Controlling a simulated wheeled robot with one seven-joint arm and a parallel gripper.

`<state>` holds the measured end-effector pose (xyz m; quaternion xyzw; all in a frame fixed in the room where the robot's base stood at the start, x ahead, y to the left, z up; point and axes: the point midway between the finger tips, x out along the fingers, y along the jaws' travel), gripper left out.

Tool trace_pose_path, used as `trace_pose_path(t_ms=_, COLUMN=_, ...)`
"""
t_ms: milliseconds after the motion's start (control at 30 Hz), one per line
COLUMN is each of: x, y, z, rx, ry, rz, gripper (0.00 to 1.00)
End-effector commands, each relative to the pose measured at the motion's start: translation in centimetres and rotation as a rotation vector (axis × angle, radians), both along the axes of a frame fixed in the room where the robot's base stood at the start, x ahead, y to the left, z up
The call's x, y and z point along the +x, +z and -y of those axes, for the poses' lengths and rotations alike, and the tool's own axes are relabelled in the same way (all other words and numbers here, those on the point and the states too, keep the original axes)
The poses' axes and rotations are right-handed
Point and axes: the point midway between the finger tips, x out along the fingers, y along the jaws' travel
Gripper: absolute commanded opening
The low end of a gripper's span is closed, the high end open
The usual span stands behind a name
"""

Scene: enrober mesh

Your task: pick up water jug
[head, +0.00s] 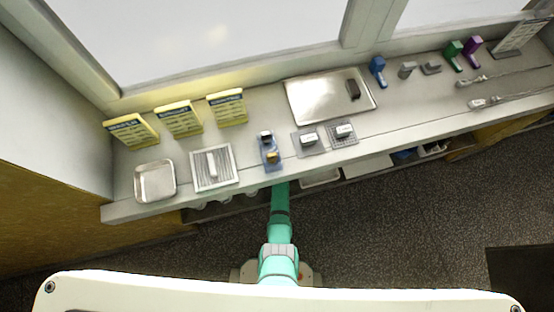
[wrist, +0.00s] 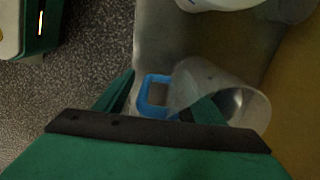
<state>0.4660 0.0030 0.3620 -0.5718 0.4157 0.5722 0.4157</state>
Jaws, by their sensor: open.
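The water jug (wrist: 245,108) shows in the wrist view as a clear, see-through body with a blue handle, right of centre. My gripper (wrist: 163,92) is open, with one green finger to the left of the blue handle and the other to its right, partly in front of the jug body. The handle lies between the fingers; whether they touch it I cannot tell. In the head view my teal arm reaches under the counter's front edge, so my gripper is hidden there, and I cannot make out the jug.
The counter (head: 260,190) overhangs the lower shelf. A white tub (head: 320,178) and other pale items are partly visible below. In the wrist view a white rounded container (wrist: 215,3) and another clear vessel (wrist: 290,10) stand close beyond the jug.

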Motion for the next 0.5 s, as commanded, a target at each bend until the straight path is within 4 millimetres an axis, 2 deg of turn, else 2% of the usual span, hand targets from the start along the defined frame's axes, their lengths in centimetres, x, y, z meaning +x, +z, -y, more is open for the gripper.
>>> trace_pose_path(t_ms=267, x=0.03, y=-0.15, z=0.02, rx=0.0, ry=0.0, rz=0.0, gripper=0.63)
trace_pose_path(t_ms=500, x=0.01, y=-0.16, z=0.02, rx=0.0, ry=0.0, rz=0.0, gripper=0.06)
